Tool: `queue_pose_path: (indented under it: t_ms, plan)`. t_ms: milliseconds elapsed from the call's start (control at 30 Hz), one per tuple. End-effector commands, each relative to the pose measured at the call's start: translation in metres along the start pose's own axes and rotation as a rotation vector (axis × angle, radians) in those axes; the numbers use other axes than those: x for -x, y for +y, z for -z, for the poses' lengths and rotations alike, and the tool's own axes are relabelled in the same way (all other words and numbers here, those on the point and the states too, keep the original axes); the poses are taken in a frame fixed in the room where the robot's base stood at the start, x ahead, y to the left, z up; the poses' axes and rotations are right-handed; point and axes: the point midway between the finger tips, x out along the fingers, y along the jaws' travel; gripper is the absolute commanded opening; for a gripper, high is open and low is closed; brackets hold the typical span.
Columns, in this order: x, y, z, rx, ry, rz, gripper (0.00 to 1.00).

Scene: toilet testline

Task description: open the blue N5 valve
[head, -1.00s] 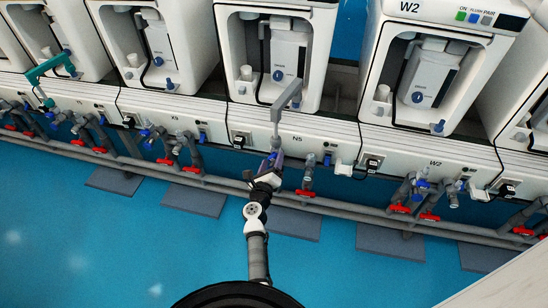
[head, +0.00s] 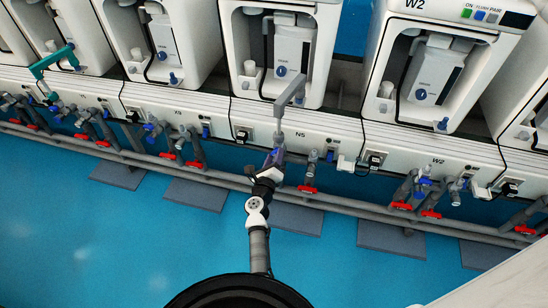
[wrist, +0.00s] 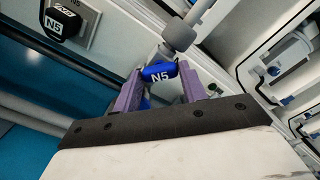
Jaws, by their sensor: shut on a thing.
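The blue N5 valve handle (wrist: 159,73), with a white N5 label, shows in the wrist view between the purple fingers of my gripper (wrist: 161,82). My gripper is shut on the handle, one finger on each side. The valve sits at the end of a grey pipe fitting (wrist: 178,36). In the head view my gripper (head: 276,157) is at the front of the N5 unit (head: 300,135), below a grey pipe (head: 287,92). The handle itself is mostly hidden there by my gripper.
A black N5 plug (wrist: 64,22) is beside the valve in the wrist view. Red-handled valves (head: 307,189) sit on grey pipes (head: 340,208) along the row. Neighbouring units, such as W2 (head: 437,160), stand on both sides. The blue floor in front is clear.

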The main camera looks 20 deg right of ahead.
Motion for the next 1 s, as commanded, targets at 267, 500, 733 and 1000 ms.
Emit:
queue_pose_path:
  t_ms: [267,500,733,1000]
  plan:
    - [-0.0004,-0.0019,-0.0020,0.182,0.000,-0.002,0.19]
    - [-0.0008,-0.0027,-0.0023,0.390,0.000,0.000,0.19]
    - [-0.0008,-0.0022,-0.0017,0.561,0.001,0.000,0.19]
    - [-0.0007,-0.0012,-0.0011,0.692,0.000,0.000,0.19]
